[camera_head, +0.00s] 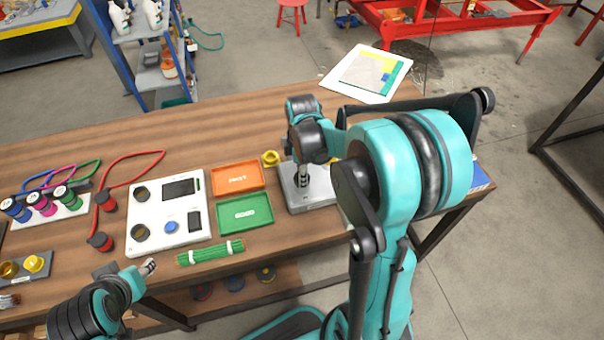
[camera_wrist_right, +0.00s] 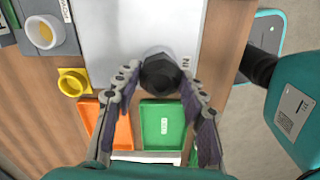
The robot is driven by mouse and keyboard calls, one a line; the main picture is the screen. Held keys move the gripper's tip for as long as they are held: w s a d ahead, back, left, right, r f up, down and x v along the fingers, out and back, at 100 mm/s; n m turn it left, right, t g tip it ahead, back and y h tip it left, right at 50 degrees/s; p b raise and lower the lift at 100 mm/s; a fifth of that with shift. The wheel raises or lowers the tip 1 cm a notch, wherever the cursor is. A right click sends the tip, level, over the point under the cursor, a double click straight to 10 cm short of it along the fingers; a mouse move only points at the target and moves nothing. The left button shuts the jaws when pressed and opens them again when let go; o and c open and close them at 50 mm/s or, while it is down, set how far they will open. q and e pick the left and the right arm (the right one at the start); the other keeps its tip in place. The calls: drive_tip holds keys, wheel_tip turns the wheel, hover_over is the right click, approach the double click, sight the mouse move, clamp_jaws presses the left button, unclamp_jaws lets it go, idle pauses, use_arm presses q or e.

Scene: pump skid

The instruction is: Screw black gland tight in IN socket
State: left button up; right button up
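The black hex-topped gland (camera_wrist_right: 160,73) stands on the light grey box (camera_wrist_right: 115,30), beside the IN marking at the box's edge. The box (camera_head: 323,191) is at the right of the bench in the head view; my right arm hides part of it. My right gripper (camera_wrist_right: 160,80) points down over the gland, one finger on each side, with narrow gaps seemingly showing. Its fingers also show in the head view (camera_head: 302,178). The socket itself is hidden under the gland. My left gripper (camera_head: 149,266) is at the bench's front edge, away from the box; its fingers are too small to read.
Left of the box lie an orange tray (camera_head: 238,178), a green tray (camera_head: 245,213) and a yellow ring-shaped part (camera_head: 271,158). A green bundle (camera_head: 210,252) lies near the front edge. A white panel (camera_head: 167,212) and coloured cable parts (camera_head: 42,203) are farther left.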

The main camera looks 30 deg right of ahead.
drive_tip(key=c, duration=0.3)
drive_tip(key=m, duration=0.4)
drive_tip(key=shift+m, duration=0.3)
drive_tip(key=shift+c, duration=0.2)
drive_tip(key=m, duration=0.4)
drive_tip(key=shift+m, duration=0.3)
drive_tip(key=o, duration=1.2)
